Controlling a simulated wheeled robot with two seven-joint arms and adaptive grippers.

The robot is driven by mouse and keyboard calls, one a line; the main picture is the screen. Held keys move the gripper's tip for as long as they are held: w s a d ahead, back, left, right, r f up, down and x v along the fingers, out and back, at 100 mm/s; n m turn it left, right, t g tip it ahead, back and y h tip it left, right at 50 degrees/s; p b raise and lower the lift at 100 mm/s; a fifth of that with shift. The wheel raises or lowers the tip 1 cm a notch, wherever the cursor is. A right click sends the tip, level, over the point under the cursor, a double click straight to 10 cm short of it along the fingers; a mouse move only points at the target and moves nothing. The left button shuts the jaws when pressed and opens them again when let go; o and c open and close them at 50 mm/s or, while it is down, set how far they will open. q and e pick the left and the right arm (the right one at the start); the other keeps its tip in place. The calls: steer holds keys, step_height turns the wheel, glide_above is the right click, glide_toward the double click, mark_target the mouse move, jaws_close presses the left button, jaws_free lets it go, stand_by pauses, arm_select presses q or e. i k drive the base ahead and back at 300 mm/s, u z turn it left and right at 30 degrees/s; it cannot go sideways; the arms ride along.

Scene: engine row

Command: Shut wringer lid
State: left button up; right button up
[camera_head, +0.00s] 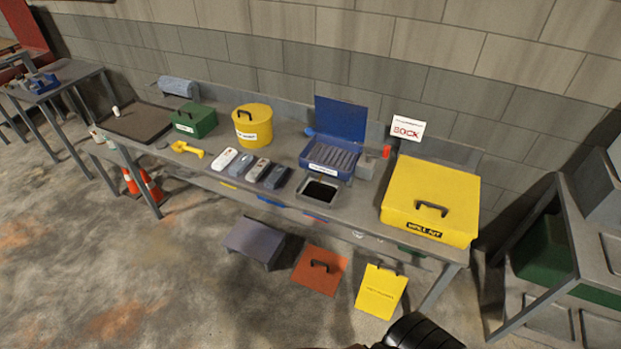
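A blue box (325,156) stands at the middle of the long bench with its blue lid (338,121) raised upright at the back. Grey ribbed content (332,155) shows inside it. Its front label is too small to read, so I cannot tell whether it is the wringer. Beside it on the right is a small grey block (366,166) with a red knob (386,151). No gripper of mine is visible at the bench.
The bench (165,158) also holds a green box (194,121), a yellow round tin (252,124), several small blocks, an open grey tray (319,190) and a large shut yellow box (431,198). Orange (319,270) and yellow (381,292) panels stand below. Open floor lies in front, left.

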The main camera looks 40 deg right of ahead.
mark_target(336, 116)
steer(key=k, duration=0.25)
steer(key=u, duration=0.15)
steer(key=i, duration=1.6)
steer(key=z, duration=1.4)
steer(key=i, duration=0.9)
steer(key=z, duration=1.05)
